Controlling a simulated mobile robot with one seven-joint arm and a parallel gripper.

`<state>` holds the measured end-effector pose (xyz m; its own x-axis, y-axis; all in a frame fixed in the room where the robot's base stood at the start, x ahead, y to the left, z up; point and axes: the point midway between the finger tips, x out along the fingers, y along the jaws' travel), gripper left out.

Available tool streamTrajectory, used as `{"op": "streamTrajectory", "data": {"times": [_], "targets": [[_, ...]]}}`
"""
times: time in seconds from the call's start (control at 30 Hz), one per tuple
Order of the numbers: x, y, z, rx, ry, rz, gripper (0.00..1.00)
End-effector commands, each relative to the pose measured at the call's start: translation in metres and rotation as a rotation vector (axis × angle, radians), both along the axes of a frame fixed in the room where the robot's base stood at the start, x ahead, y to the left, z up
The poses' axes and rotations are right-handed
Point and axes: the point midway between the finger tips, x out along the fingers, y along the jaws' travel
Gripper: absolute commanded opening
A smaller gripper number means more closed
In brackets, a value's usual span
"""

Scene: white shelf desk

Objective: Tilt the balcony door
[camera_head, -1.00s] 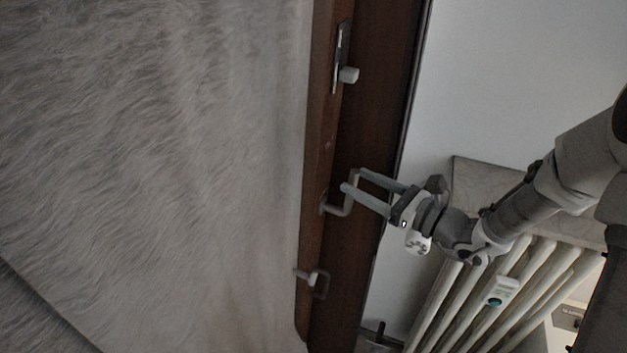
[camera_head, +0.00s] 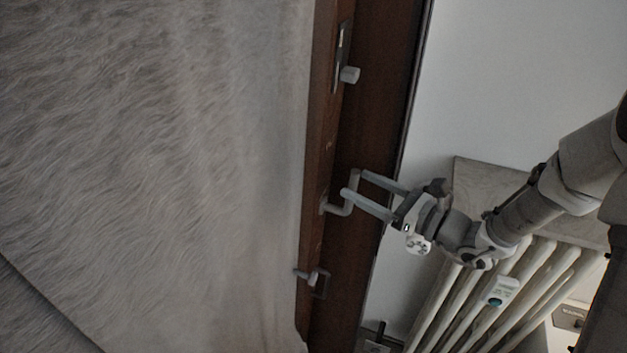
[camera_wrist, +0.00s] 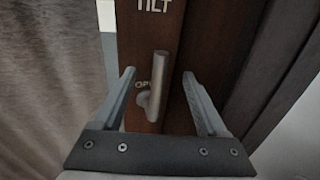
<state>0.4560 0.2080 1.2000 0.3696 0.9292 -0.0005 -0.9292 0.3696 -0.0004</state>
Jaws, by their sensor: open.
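The balcony door has a dark brown wooden frame (camera_head: 323,150) beside a pale, streaked panel. A grey L-shaped handle (camera_head: 338,210) sticks out from the frame; it also shows in the wrist view (camera_wrist: 158,85). There its bar stands nearly upright, leaning slightly right, below the letters "TILT" (camera_wrist: 154,4). A second label is partly hidden behind the handle, with "OP" readable. My gripper (camera_head: 355,182) is open around the handle. In the wrist view my gripper (camera_wrist: 158,76) has one finger on each side of the bar, with a visible gap on both sides.
A white radiator (camera_head: 525,275) with a marble-like sill (camera_head: 490,172) stands right, below my arm. White wall (camera_head: 520,80) lies behind.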

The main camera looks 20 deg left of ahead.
Motion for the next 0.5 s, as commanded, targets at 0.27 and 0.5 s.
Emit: {"op": "streamTrajectory", "data": {"times": [0.27,0.5], "targets": [[-0.008,-0.022,0.001,0.0,0.0,-0.003,0.75],[-0.015,-0.039,0.001,0.001,0.0,-0.001,0.75]]}}
